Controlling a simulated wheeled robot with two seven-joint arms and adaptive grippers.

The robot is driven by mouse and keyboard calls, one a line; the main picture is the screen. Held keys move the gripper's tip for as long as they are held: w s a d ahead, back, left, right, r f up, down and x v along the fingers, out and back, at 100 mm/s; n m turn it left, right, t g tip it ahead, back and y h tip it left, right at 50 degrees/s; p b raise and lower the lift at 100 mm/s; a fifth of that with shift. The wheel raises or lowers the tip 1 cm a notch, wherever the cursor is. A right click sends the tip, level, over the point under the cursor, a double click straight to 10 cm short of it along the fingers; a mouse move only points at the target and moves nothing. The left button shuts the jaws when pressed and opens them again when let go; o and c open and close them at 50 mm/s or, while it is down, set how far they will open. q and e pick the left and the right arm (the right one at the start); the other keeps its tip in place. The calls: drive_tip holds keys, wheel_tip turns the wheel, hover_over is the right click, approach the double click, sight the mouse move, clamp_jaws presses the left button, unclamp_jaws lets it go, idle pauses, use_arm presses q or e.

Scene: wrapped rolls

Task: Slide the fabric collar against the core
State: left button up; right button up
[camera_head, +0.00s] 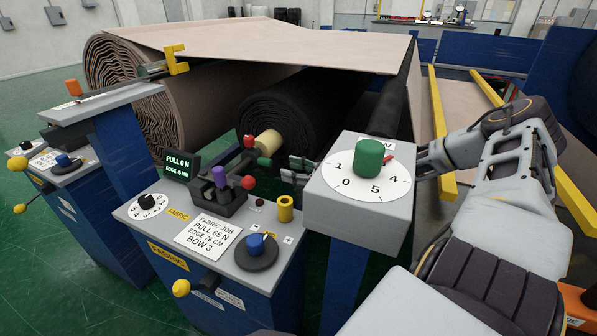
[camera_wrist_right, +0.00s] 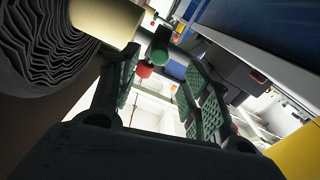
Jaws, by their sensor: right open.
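A dark wrapped roll (camera_head: 285,105) lies under the sheet, with a cream core (camera_head: 268,142) sticking out of its near end. The core also shows at the top left of the right wrist view (camera_wrist_right: 108,20). Just in front of it is a green cylinder (camera_head: 265,162), also seen in the right wrist view (camera_wrist_right: 160,45); I cannot tell whether this is the fabric collar. My right gripper (camera_head: 295,169) is open and empty, to the right of the green cylinder and partly hidden by the grey dial box. My left gripper is out of view.
The grey dial box (camera_head: 365,202) with a green knob stands close in front of my right arm. A console (camera_head: 215,235) with levers, knobs and a yellow cup (camera_head: 285,208) is in front. A large beige roll (camera_head: 170,95) and yellow rails (camera_head: 437,120) flank the dark roll.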

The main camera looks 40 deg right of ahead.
drive_tip(key=shift+v, duration=1)
drive_tip(key=shift+r, duration=0.1)
